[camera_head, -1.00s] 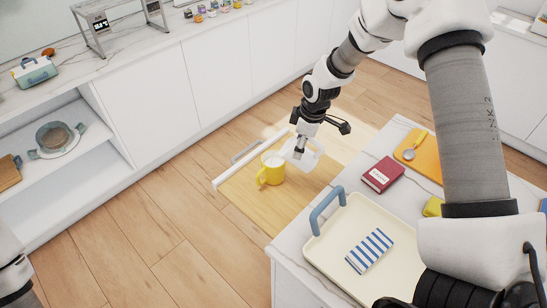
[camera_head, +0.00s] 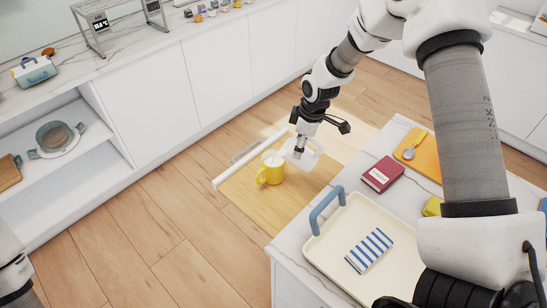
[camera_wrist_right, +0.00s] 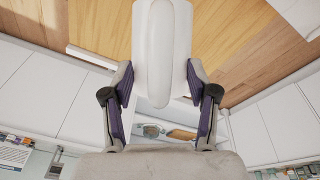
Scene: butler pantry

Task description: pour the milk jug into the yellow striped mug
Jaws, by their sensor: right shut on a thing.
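The yellow mug (camera_head: 270,173) stands upright on a wooden pull-out board, with its handle to the left; stripes on it are too small to make out. My right gripper (camera_head: 299,150) is just right of the mug and above the board. It is shut on the white milk jug (camera_head: 312,160), which is partly hidden behind the gripper and lies close to the mug's rim. The right wrist view shows the jug's white, rounded part (camera_wrist_right: 163,50) between my two fingers (camera_wrist_right: 160,95). The jug's spout and contents are hidden. Only a piece of my left arm shows at the left edge.
The pull-out board (camera_head: 250,200) has a white front edge with a handle. A counter at the right holds a cream tray (camera_head: 330,250) with a striped cloth (camera_head: 369,250), a red book (camera_head: 383,174) and an orange board (camera_head: 425,158). White cabinets line the back.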

